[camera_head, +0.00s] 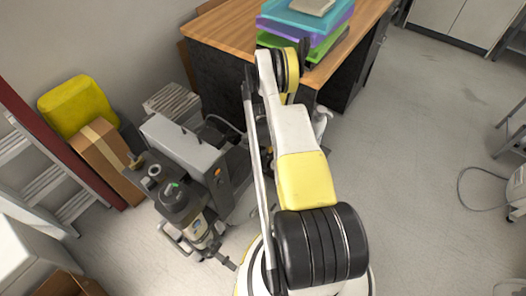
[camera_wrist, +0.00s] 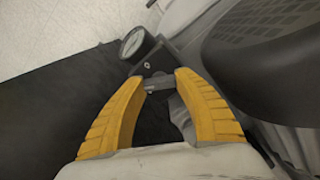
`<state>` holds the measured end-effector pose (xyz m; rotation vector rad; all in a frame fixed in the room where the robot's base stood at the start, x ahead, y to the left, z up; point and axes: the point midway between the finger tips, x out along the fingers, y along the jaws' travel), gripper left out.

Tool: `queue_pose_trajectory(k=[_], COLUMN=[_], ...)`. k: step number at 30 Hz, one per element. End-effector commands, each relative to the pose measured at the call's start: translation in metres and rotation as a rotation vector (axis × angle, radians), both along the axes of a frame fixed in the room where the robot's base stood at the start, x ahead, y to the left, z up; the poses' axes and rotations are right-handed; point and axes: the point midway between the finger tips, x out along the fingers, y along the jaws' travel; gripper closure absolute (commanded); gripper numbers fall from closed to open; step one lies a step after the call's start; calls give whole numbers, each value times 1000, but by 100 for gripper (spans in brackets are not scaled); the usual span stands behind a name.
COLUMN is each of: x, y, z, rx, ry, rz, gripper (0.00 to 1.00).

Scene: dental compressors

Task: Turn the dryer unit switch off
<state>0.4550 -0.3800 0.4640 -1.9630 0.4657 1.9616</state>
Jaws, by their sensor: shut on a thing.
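In the wrist view my gripper (camera_wrist: 161,80) has its two yellow fingers closed in on a small dark grey piece, which looks like the switch (camera_wrist: 157,84). The fingertips touch it on both sides. It sits at the edge of a dark panel (camera_wrist: 60,105), just below a round gauge (camera_wrist: 133,43). In the head view the compressor and dryer equipment, with a light grey box (camera_head: 185,145), stands left of my arm. A small orange part (camera_head: 217,173) shows on its dark front. My gripper and the switch are hidden behind my arm there.
A wooden-topped desk (camera_head: 225,27) with stacked coloured trays (camera_head: 305,22) stands behind. The floor to the right (camera_head: 420,150) is mostly open.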

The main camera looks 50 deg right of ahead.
Motion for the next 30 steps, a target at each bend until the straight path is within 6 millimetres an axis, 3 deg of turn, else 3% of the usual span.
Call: queue_pose_trajectory(k=[30], x=[0], y=[0], z=[-1], rx=[1], ry=[1], rz=[-891], gripper=[92])
